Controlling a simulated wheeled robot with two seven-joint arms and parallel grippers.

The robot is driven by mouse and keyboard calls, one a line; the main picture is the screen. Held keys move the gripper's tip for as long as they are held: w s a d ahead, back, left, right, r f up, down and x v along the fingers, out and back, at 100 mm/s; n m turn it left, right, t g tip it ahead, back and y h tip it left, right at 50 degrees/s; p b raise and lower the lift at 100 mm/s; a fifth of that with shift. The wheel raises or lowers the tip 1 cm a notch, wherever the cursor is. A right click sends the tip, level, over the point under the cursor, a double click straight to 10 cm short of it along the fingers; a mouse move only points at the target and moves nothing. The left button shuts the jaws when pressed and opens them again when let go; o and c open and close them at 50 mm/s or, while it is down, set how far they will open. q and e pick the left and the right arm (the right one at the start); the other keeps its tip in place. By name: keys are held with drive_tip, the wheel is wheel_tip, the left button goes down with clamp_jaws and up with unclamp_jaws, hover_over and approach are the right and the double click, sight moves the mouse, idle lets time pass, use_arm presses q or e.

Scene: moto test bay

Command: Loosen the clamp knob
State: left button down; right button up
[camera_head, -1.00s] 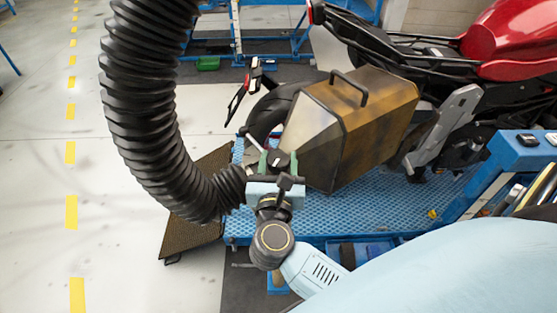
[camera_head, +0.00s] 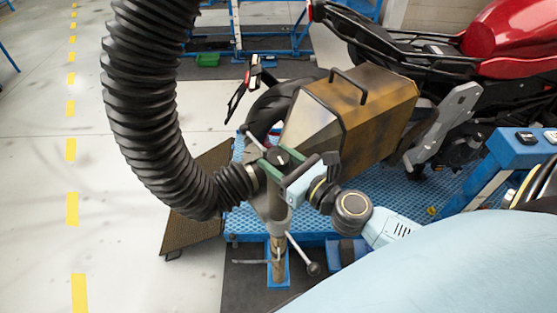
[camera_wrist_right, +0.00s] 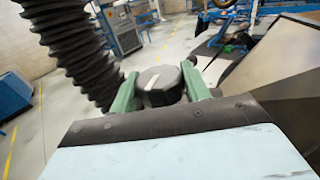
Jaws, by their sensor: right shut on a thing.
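The clamp knob is a dark round knob with a white mark on top; it shows in the right wrist view (camera_wrist_right: 160,84) and in the head view (camera_head: 279,157). It sits at the top of a grey post (camera_head: 278,222), beside the end of a thick black ribbed hose (camera_head: 150,130). My right gripper (camera_head: 277,161) has a green finger on each side of the knob and is shut on it. In the right wrist view the fingers (camera_wrist_right: 160,90) flank the knob, which hides little of them. My left gripper is not in view.
A brown and grey box with a handle (camera_head: 375,115) is close behind the knob. A red motorcycle (camera_head: 515,45) stands at the right on a blue platform (camera_head: 385,195). A lever with a ball end (camera_head: 313,268) sticks out from the post. Open floor lies left.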

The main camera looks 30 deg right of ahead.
drive_tip(key=n+g+y+b, duration=0.2)
drive_tip(key=n+y+b, duration=0.1)
drive_tip(key=y, duration=0.1)
drive_tip(key=n+g+y+b, duration=0.2)
drive_tip(key=n+y, duration=0.1)
drive_tip(key=y, duration=0.1)
drive_tip(key=shift+f+g+y+b, duration=0.2)
drive_tip(key=shift+g+y+b, duration=0.2)
drive_tip(key=n+g+y+b, duration=0.1)
drive_tip(key=n+g+y, duration=0.2)
drive_tip(key=g, duration=0.1)
drive_tip(key=shift+r+n+b, duration=0.15)
drive_tip(key=shift+n+b, duration=0.15)
drive_tip(key=shift+n+g+y+b, duration=0.3)
drive_tip(key=shift+n+g+y, duration=0.4)
drive_tip(key=shift+n+g, duration=0.65)
drive_tip(key=shift+g, duration=0.55)
drive_tip(key=o, duration=1)
drive_tip(key=shift+c, duration=0.2)
